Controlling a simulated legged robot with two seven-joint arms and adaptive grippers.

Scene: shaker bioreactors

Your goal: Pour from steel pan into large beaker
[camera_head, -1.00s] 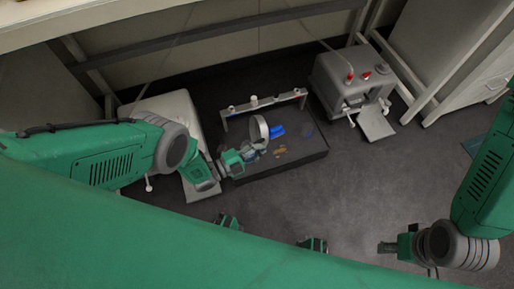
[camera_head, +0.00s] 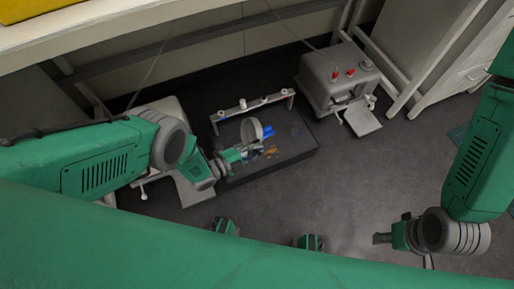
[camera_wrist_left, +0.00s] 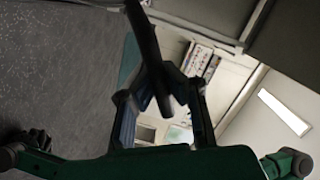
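The steel pan (camera_head: 251,131) is a round grey vessel, tipped up on its side above the dark low platform (camera_head: 290,157). My left gripper (camera_head: 243,151) is at its near-left side, apparently shut on its handle. In the left wrist view, a long dark piece, apparently the pan edge-on (camera_wrist_left: 147,45), runs between the fingers of my left gripper (camera_wrist_left: 160,88). A faint clear shape (camera_head: 298,130) right of the pan may be the large beaker; its outline is too weak to be sure. My right gripper (camera_head: 382,238) is far right, away from everything; its fingers are too small to read.
A blue object (camera_head: 268,130) lies just right of the pan, with small orange-brown items (camera_head: 271,151) below it. A grey machine with red knobs (camera_head: 341,75) is at the back right.

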